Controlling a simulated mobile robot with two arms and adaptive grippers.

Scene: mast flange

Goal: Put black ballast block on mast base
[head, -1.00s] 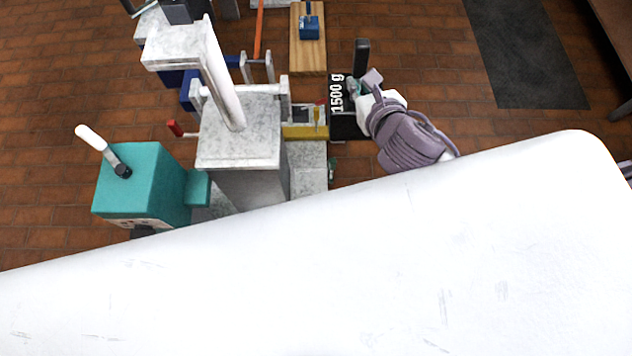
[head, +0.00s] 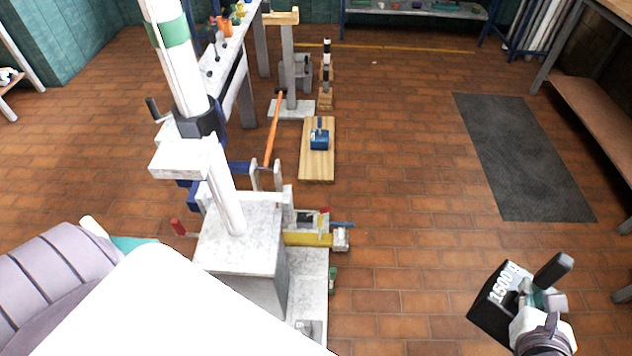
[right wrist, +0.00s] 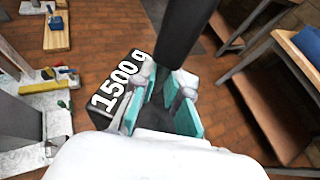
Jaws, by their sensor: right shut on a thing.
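The black ballast block (head: 490,312), marked "1500 g", is at the lower right of the head view, tilted, over brick floor. It also shows in the right wrist view (right wrist: 108,106). My right gripper (head: 536,298) is shut on its upright black handle (head: 553,269). The grey-white speckled mast base (head: 236,246) stands left of centre, well to the left of the block. A white mast tube (head: 226,190) leans up from it. My white arm link hides part of the base's lower front. My left gripper is out of view.
A yellow piece (head: 308,239) sits at the base's right side, with a small green item (head: 332,280) below it. A wooden board (head: 317,165) bears a blue block (head: 319,140). A dark mat (head: 520,150) lies at right. The floor between base and block is clear.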

